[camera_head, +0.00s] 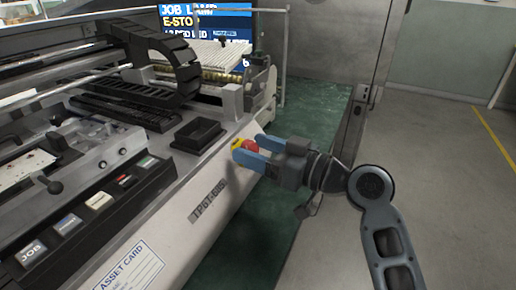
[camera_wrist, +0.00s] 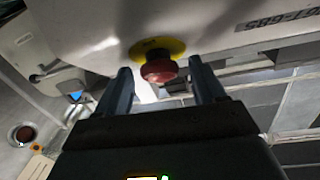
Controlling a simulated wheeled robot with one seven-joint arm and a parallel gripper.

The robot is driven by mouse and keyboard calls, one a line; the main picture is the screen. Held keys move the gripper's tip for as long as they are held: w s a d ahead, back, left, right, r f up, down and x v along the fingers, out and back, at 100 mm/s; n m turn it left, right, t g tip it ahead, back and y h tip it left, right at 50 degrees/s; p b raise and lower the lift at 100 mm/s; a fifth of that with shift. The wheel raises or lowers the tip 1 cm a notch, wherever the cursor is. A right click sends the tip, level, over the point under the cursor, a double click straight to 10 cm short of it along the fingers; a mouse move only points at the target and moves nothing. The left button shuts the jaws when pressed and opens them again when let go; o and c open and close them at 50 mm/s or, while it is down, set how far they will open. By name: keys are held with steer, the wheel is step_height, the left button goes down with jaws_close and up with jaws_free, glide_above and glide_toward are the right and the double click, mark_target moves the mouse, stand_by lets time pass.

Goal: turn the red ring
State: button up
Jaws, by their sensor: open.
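The red ring is the round red head (camera_wrist: 159,68) of an emergency-stop button on the machine's pale side panel. It sits on a yellow disc (camera_wrist: 176,47) with dark lettering. In the wrist view it lies between the tips of my gripper's two fingers (camera_wrist: 160,84), with visible space at both sides. In the head view the red head (camera_head: 251,146) shows between the blue fingers of my gripper (camera_head: 250,150), partly hidden by them. My gripper is open.
The machine's front panel (camera_head: 205,205) runs along the left, with a row of push buttons (camera_head: 98,200) and a small black tray (camera_head: 198,134) on top. A blue sign (camera_head: 222,22) stands behind. The grey floor (camera_head: 440,150) at the right is clear.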

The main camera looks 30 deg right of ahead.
steer(key=c, duration=1.1)
steer(key=shift+o, duration=0.2)
steer(key=shift+r+m+h+p, duration=0.1)
steer(key=shift+m+h+p, duration=0.2)
steer(key=shift+m+p, duration=0.15)
steer(key=m+p, duration=0.1)
steer(key=m+h+p, duration=0.1)
steer(key=p, duration=0.1)
steer(key=shift+s+a+r+t+h, duration=0.1)
steer(key=shift+a+r+t+h, duration=0.1)
steer(key=shift+t+h, duration=0.1)
steer(key=m+h+p, duration=0.2)
steer(key=m+p, duration=0.2)
steer(key=p, duration=0.2)
steer(key=shift+r+h, duration=0.15)
steer(key=shift+h, duration=0.15)
steer(key=m+h+p, duration=0.2)
steer(key=m+p, duration=0.1)
steer(key=p, duration=0.3)
steer(key=shift+p, duration=0.85)
